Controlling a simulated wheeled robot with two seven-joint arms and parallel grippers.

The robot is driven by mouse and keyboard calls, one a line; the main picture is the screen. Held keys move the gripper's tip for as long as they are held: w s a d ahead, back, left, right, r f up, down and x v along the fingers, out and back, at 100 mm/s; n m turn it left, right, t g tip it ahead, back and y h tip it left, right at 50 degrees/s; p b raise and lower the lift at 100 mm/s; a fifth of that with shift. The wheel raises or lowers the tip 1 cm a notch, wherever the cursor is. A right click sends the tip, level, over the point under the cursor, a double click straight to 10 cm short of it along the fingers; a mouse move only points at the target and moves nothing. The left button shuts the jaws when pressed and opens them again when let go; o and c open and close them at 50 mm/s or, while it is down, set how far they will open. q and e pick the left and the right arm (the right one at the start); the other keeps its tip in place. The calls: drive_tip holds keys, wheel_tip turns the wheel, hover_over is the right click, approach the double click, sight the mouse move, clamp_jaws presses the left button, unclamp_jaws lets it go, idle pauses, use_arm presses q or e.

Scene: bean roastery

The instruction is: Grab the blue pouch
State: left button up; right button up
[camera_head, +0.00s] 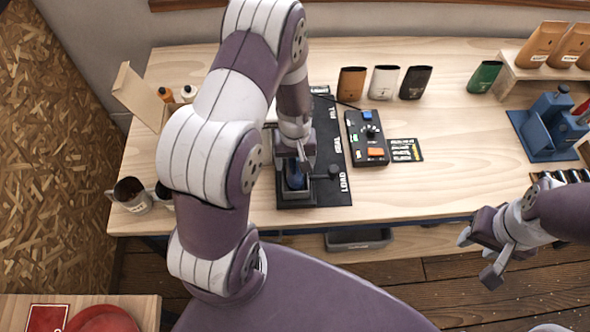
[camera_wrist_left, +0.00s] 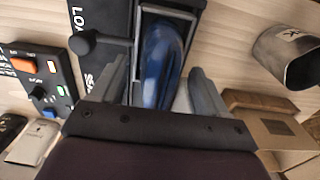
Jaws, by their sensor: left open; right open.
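The blue pouch (camera_wrist_left: 160,62) stands in a metal frame of the sealing station in the left wrist view. In the head view only a small part of the pouch (camera_head: 295,180) shows below my left gripper (camera_head: 297,165). My left gripper is open, pointing down over the pouch, with its two fingers (camera_wrist_left: 158,88) on either side of it in the left wrist view. I cannot tell whether they touch it. My right gripper (camera_head: 478,256) is open and empty, off the front edge of the table at the right.
The black station mat (camera_head: 335,190) lies on the wooden table (camera_head: 440,190). A control box (camera_head: 367,138) stands right of it. Several pouches, brown (camera_head: 351,84), white (camera_head: 383,82), black (camera_head: 415,82) and green (camera_head: 484,77), stand behind. A metal cup (camera_head: 131,194) is at the left edge.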

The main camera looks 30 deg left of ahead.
use_arm(q)
clamp_jaws()
drive_tip(key=shift+r, duration=0.1)
